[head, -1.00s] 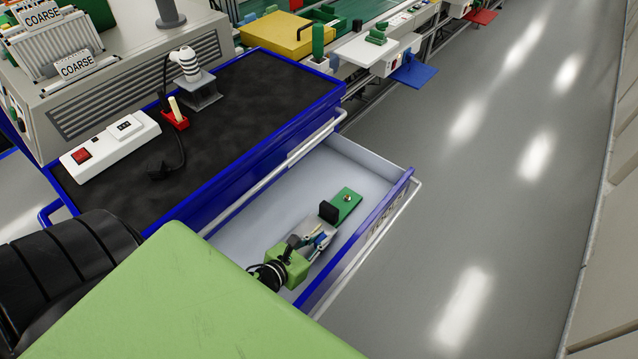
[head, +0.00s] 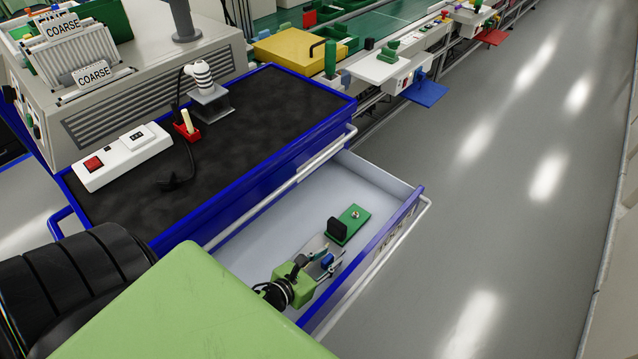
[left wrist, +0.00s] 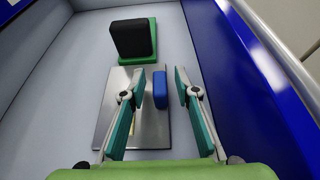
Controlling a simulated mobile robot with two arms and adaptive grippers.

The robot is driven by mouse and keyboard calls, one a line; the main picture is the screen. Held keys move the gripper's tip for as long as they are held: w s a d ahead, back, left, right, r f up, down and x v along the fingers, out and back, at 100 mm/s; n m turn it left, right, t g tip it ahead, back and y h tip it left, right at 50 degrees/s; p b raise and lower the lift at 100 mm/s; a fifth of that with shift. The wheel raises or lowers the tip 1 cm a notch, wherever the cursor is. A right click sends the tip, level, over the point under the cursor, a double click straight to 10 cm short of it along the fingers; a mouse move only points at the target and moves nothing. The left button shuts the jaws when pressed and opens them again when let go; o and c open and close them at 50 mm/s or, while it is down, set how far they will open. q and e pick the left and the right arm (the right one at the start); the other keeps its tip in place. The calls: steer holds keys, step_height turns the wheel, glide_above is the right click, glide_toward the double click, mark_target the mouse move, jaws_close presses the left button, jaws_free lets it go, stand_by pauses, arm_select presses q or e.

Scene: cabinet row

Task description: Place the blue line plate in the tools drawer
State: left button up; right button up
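The open tools drawer (head: 270,215) has a pale inside and a blue front with partly readable lettering. A grey metal plate (left wrist: 150,130) with a blue block (left wrist: 160,88) on it lies on the drawer floor; I take it for the blue line plate. The blue block also shows in the head view (head: 327,261). My left gripper (left wrist: 158,80) is inside the drawer, its fingers apart on either side of the blue block, with gaps on both sides. A yellow mark on the plate is partly hidden by the left finger. My right gripper is not in view.
A green plate (head: 357,214) with a black block (head: 336,228) lies in the drawer just beyond the grey plate. The drawer's blue front wall (left wrist: 235,70) is close to the right of my gripper. The cabinet's black top (head: 250,110) carries a power strip (head: 122,157).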

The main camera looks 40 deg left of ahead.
arm_select(q)
steer(key=shift+s+r, duration=0.15)
steer(key=shift+s, duration=0.25)
steer(key=v, duration=1.1)
steer(key=shift+s+r, duration=0.1)
